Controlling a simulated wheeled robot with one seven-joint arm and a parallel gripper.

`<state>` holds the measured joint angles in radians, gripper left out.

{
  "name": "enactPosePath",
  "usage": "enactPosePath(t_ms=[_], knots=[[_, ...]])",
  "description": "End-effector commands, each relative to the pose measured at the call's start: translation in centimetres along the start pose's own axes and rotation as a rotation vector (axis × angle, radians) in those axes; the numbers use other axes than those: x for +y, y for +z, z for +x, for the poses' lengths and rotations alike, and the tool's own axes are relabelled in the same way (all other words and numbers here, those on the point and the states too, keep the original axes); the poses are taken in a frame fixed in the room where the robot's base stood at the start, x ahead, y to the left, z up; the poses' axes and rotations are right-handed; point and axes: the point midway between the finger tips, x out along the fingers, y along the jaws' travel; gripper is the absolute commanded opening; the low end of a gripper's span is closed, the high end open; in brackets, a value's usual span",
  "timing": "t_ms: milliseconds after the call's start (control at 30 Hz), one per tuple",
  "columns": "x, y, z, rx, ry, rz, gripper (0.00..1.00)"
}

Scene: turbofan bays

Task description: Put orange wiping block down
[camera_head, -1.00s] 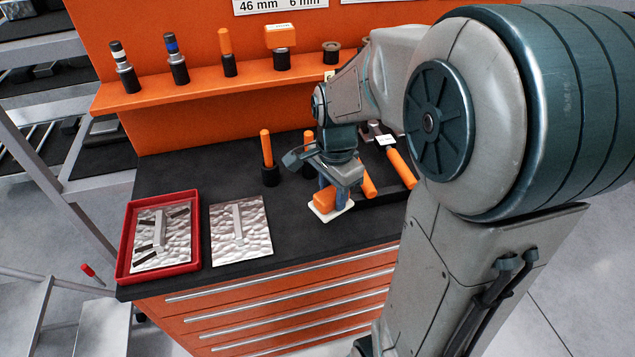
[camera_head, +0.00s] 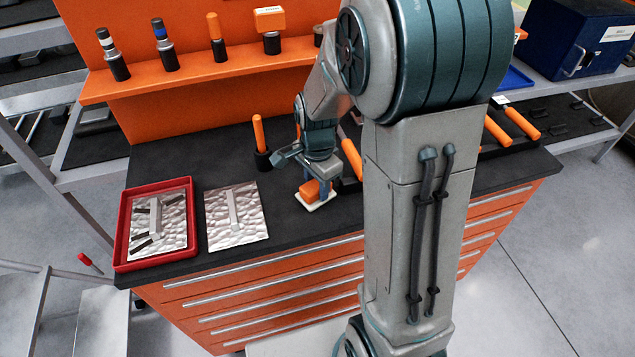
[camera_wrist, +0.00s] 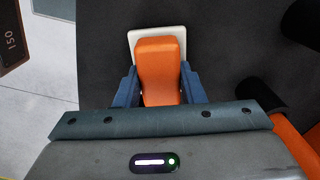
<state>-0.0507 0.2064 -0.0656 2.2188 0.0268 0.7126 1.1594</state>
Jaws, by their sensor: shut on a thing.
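The orange wiping block (camera_head: 312,188) has an orange grip on a flat white pad. It is at the front of the black worktop (camera_head: 285,225). My gripper (camera_head: 318,184) is above it with its blue fingers on either side of the orange grip. In the wrist view the orange block (camera_wrist: 158,62) sits between the two fingers of my gripper (camera_wrist: 159,88), with the white pad showing beyond it. The pad looks level and close to the worktop; I cannot tell whether it touches.
A red tray (camera_head: 122,238) with a metal plate stands at the worktop's left end. Orange-handled tools (camera_head: 351,157) lie right of my gripper. An upright orange handle (camera_head: 258,132) stands behind. Dark worktop between plate and block is free.

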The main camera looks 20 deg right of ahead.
Motion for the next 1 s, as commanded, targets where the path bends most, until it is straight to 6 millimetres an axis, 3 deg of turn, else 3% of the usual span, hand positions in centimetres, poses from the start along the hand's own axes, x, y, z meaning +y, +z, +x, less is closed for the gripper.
enactPosePath(t_ms=[67, 100, 167, 567, 1000], knots=[[0.0, 0.0, 0.4, 0.0, 0.0, 0.0, 0.1], [0.0, 0.0, 0.3, 0.0, 0.0, 0.0, 0.44], [0.0, 0.0, 0.2, 0.0, 0.0, 0.0, 0.58], [-0.1, 0.0, -0.5, 0.001, -0.003, 0.0, 0.58], [-0.1, 0.0, -9.3, 0.001, -0.004, 0.0, 0.58]])
